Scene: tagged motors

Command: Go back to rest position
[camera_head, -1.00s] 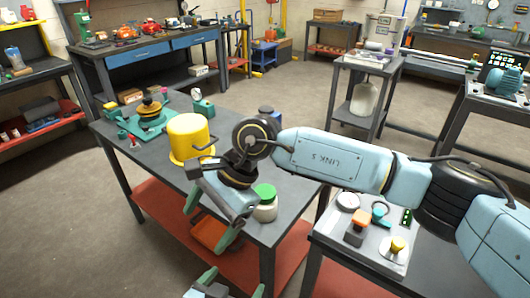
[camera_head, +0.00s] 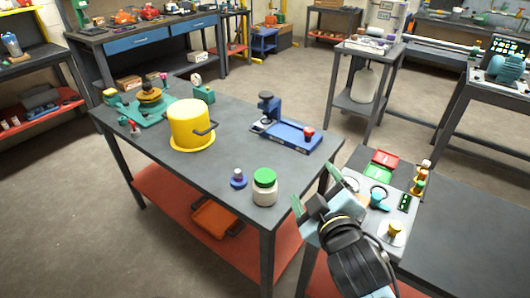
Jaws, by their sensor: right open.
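My right gripper (camera_head: 321,192) is over the gap between the middle table (camera_head: 225,145) and the right bench (camera_head: 465,235), in front of the bench's light panel. Its two fingers are spread apart and point up and away from me, with nothing seen between them. My dark wrist joint and the arm come in from the bottom, right of centre. They hide part of the right bench's near left side. My left gripper is not in view.
A jar with a green lid (camera_head: 264,188) stands near the middle table's front right edge, left of my right gripper. A yellow pot (camera_head: 188,128) and a blue device (camera_head: 290,135) stand farther back. The light panel (camera_head: 376,215) carries small parts.

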